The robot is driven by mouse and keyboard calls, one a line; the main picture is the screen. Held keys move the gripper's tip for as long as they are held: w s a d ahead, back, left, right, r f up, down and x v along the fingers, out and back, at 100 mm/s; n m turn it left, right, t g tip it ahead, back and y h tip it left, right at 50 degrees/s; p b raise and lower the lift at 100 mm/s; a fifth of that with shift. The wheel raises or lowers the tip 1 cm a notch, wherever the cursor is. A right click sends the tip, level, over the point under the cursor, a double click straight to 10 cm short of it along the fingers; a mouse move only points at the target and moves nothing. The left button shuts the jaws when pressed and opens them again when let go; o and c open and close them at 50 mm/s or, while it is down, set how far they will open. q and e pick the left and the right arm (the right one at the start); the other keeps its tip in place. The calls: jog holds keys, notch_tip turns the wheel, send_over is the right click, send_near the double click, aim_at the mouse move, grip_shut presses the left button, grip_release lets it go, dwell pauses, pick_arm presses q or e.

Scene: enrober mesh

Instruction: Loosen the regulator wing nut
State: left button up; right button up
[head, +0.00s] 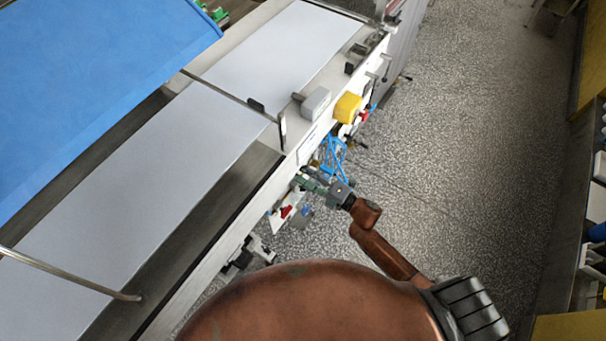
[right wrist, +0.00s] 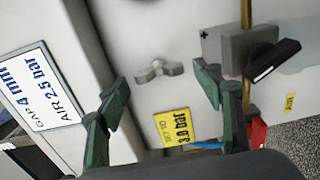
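The grey wing nut (right wrist: 158,71) sits on the pale machine panel (right wrist: 140,30) in the right wrist view. My right gripper (right wrist: 162,88) is open, with its green fingers apart to the left and right of the wing nut. No contact between fingers and nut shows. In the head view my right gripper (head: 313,181) is beside the machine's side face, and the wing nut cannot be made out there. My left gripper is not in view.
A grey block with a black lever (right wrist: 272,60) and a brass rod stands right of the nut. Blue hoses (head: 333,155) hang nearby. The speckled floor (head: 460,130) is clear.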

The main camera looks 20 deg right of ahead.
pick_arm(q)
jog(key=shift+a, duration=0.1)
pick_arm(e)
jog(key=shift+s+d, duration=0.15)
jog(key=v, duration=1.1)
jog(key=shift+s+d, duration=0.25)
